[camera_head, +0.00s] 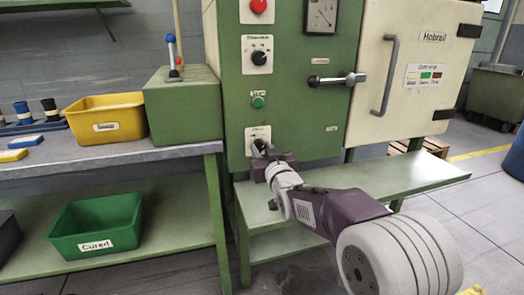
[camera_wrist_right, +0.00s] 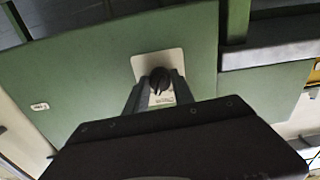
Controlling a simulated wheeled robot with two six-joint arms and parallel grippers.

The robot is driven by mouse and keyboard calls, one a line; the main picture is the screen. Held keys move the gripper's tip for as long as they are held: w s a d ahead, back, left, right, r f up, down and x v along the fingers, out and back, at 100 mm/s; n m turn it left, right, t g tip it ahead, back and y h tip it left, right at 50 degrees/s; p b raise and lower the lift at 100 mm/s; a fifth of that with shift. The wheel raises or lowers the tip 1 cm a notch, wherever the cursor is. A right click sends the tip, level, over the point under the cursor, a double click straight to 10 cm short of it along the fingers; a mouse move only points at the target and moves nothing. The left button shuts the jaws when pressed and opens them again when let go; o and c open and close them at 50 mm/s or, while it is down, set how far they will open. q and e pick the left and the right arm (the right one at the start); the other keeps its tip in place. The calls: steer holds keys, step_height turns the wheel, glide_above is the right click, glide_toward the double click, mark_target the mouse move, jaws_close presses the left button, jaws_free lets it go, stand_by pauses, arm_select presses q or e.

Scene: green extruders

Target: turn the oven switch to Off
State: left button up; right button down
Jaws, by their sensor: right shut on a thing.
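A small dark rotary knob (camera_head: 259,145) on a white label plate sits low on the front of the green machine cabinet (camera_head: 235,110). My right gripper (camera_head: 268,156) reaches up to it from the lower right and partly hides it. In the right wrist view the black knob (camera_wrist_right: 159,80) is between the two fingertips of my right gripper (camera_wrist_right: 159,88), which is shut on it. The plate's lettering is too small to read, so its position mark cannot be told. A second black knob (camera_head: 259,57) is higher on the cabinet, apart from the gripper. My left gripper is not in view.
A red button (camera_head: 258,6), a green button (camera_head: 258,102) and a lever (camera_head: 337,80) are on the cabinet front. The cream door (camera_head: 405,60) is at right. A green shelf (camera_head: 415,177) lies below. The workbench (camera_head: 120,153) with a yellow bin (camera_head: 104,127) is at left.

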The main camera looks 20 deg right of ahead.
steer(key=n+b, duration=0.1)
steer(key=n, duration=0.4)
steer(key=shift+n, duration=0.3)
steer(key=n+b, duration=0.1)
steer(key=n, duration=0.4)
steer(key=shift+n+b, duration=0.3)
steer(key=shift+b, duration=0.05)
steer(key=c, duration=1.1)
jaws_free()
steer(key=s, duration=0.3)
steer(key=s+p, duration=0.1)
steer(key=s, duration=0.2)
steer(key=s+p, duration=0.1)
steer(key=s, duration=0.2)
steer(key=shift+d, duration=0.25)
